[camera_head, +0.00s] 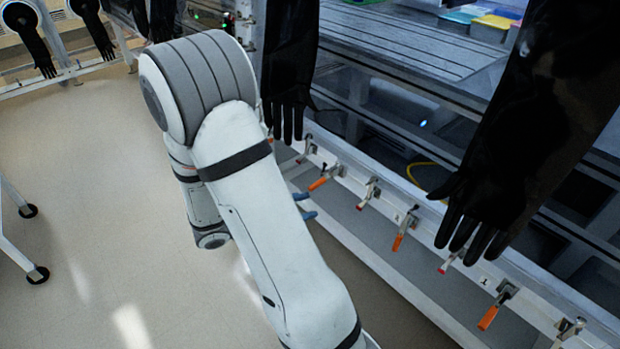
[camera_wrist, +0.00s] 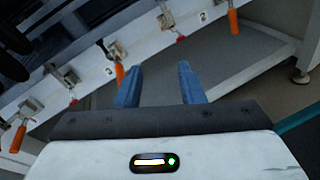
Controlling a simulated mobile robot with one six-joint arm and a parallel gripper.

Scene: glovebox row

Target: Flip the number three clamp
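A row of toggle clamps with orange or red handles runs along the white rail. Counting orange-handled clamps from the plate marked 1, the third clamp (camera_head: 321,181) is at the upper left of the head view; its number is not readable. My gripper (camera_head: 304,206) is just left of and below it, with blue fingertips showing beside my arm. In the wrist view my gripper (camera_wrist: 160,86) is open and empty, its fingers apart. An orange handle (camera_wrist: 120,73) hangs just beyond the left finger; contact cannot be told.
Orange clamps two (camera_head: 398,241) and one (camera_head: 488,316) lie further right, with red-handled clamps (camera_head: 366,194) between. Black gloves (camera_head: 290,60) (camera_head: 520,140) hang over the rail. A grey shelf (camera_wrist: 215,60) lies below it. Open floor (camera_head: 90,180) is at left.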

